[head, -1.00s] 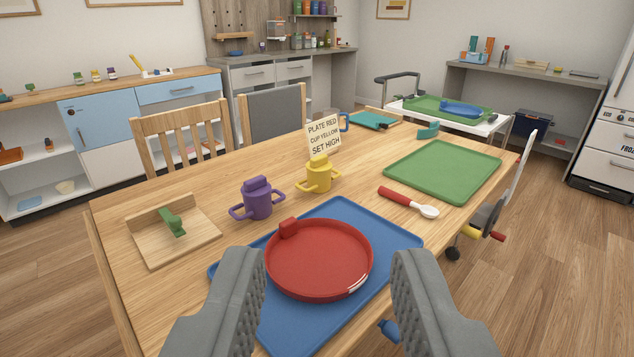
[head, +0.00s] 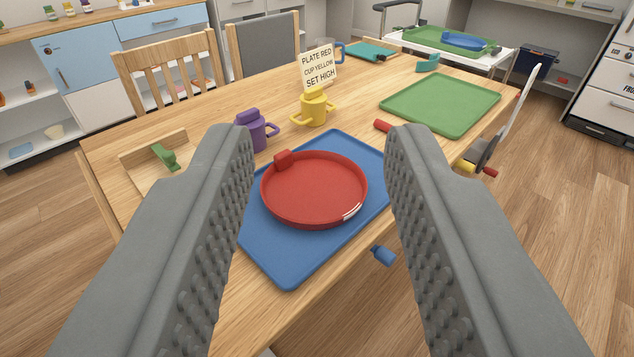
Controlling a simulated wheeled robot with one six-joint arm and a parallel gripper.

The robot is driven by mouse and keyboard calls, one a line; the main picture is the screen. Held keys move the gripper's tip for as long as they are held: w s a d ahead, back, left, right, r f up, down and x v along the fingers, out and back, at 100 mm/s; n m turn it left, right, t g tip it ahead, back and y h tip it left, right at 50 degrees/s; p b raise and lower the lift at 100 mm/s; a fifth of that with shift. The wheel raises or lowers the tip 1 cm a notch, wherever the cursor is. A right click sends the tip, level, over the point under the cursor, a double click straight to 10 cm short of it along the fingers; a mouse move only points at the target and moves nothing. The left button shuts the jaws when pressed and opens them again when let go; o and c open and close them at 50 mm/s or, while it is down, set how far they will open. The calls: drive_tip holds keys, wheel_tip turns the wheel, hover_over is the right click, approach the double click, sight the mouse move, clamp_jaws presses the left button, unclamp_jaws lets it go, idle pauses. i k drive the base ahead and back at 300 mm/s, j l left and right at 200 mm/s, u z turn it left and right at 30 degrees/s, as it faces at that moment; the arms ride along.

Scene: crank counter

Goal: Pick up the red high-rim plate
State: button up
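The red high-rim plate (head: 313,190) lies flat on a blue mat (head: 290,263) on the wooden table. It is round, with a raised red block on its far left rim and white marks on its near right rim. My gripper (head: 320,140) is open, with its two grey studded fingers wide apart. The plate shows between the fingers, and nothing is held. The fingers appear nearer the camera than the plate, and I see no contact. The right finger covers part of the spoon, leaving its red handle (head: 383,126) in view.
A purple cup (head: 252,132) and a yellow cup (head: 314,110) stand behind the plate, with a lettered card (head: 319,69) beyond. A green mat (head: 441,104) lies at right. A wooden board with a green piece (head: 165,156) is at left. A blue object (head: 383,255) shows by the near table edge.

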sight(311, 189)
drive_tip(key=i+l+u, duration=0.45)
drive_tip(key=l, duration=0.3)
drive_tip(key=i+l+u, duration=0.3)
drive_tip(key=k+l, duration=0.05)
drive_tip(key=k, duration=0.05)
